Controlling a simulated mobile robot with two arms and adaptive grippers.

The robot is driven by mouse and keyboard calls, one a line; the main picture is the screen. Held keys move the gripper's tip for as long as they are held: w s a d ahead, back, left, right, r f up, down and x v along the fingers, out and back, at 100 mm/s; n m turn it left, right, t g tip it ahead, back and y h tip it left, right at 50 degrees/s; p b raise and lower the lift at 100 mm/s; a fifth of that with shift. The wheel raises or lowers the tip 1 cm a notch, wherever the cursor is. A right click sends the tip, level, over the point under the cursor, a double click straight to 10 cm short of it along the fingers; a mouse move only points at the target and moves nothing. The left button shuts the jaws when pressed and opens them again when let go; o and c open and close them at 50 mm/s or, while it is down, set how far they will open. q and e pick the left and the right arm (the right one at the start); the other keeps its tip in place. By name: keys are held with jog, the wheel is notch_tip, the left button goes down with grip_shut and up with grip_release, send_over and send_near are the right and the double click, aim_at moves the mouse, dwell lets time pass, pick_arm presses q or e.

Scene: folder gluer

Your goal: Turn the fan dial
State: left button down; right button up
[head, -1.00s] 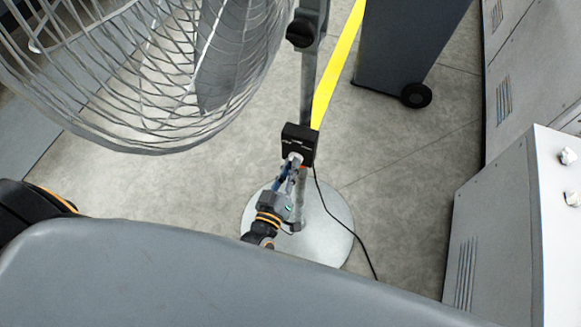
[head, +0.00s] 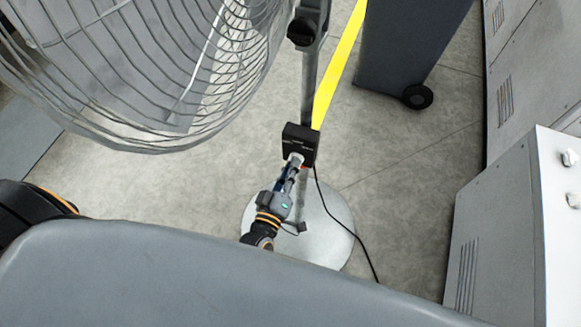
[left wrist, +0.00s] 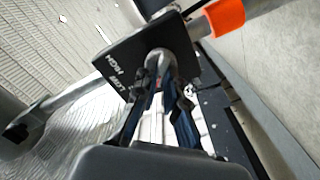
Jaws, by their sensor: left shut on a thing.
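The fan's black control box (head: 299,142) sits on the grey pole, above the round base (head: 325,237). Its light grey dial (head: 295,159) is on the face toward me. My left gripper (head: 291,168) is shut on the dial. In the left wrist view, the fingers (left wrist: 163,85) close around the dial (left wrist: 160,62), on the box (left wrist: 118,66) marked "LOW" and "HIGH". The fingers hide part of the dial, so its exact setting is unclear. The fan's wire cage (head: 190,75) is at upper left. My right gripper is not in view.
A black cable (head: 345,228) runs from the box down to the floor. A dark wheeled bin (head: 410,45) stands behind, beside a yellow floor stripe (head: 341,60). Grey cabinets (head: 490,230) line the right. Open floor lies between pole and cabinets.

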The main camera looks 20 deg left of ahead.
pick_arm(q)
jog(key=c, duration=1.4)
grip_release()
jog(key=s, duration=1.2)
jog(key=shift+a, duration=0.25)
